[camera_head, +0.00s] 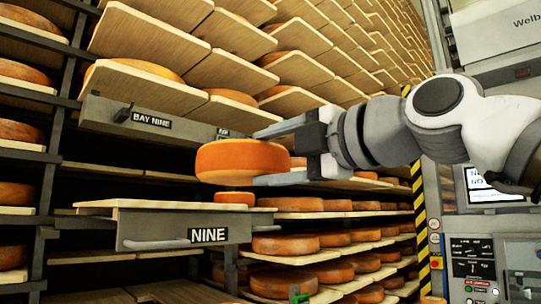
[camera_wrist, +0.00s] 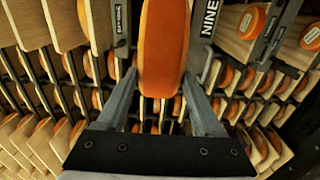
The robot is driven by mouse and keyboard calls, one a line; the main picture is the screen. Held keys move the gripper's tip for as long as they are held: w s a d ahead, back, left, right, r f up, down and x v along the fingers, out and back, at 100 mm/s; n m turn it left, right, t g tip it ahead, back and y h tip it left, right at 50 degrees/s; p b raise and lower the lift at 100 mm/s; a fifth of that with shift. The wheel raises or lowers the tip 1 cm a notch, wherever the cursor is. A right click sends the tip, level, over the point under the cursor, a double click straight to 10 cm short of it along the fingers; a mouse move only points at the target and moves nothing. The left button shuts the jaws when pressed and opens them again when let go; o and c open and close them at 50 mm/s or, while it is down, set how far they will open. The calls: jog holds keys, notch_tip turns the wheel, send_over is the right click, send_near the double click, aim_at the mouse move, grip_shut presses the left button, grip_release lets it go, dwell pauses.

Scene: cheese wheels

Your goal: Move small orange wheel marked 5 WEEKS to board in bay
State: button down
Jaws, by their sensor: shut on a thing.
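An orange cheese wheel (camera_head: 240,158) is held between the two fingers of my gripper (camera_head: 266,156), one finger above it and one below. It shows on edge in the wrist view (camera_wrist: 163,50), between the fingertips (camera_wrist: 160,75). No 5 WEEKS marking is readable on it. A pale wooden board (camera_head: 140,203) lies over a grey front marked NINE (camera_head: 208,235), with its visible top bare. The held wheel is higher than this board, near its right end and apart from it. A BAY NINE label (camera_head: 150,118) is on the grey beam above.
Racks of boards with orange wheels fill the left and back. Another wheel (camera_head: 234,198) stands behind the board's right end. Boards with wheels (camera_head: 300,240) extend below right. A striped post (camera_head: 420,225) and a control panel (camera_head: 473,250) are at the right.

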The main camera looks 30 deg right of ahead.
jog(key=f+p+x, duration=0.2)
jog(key=p+x, duration=0.1)
jog(key=x, duration=1.6)
jog(key=shift+w, duration=0.15)
dwell(0.7)
jog(key=shift+f, duration=0.3)
dwell(0.7)
jog(key=shift+c, duration=0.4)
grip_release()
jog(key=shift+o, duration=0.4)
jog(key=shift+f, duration=0.3)
jog(key=b+v, duration=0.4)
jog(key=v, duration=1.3)
jog(key=shift+s+r, duration=0.2)
jog(key=shift+s, duration=0.05)
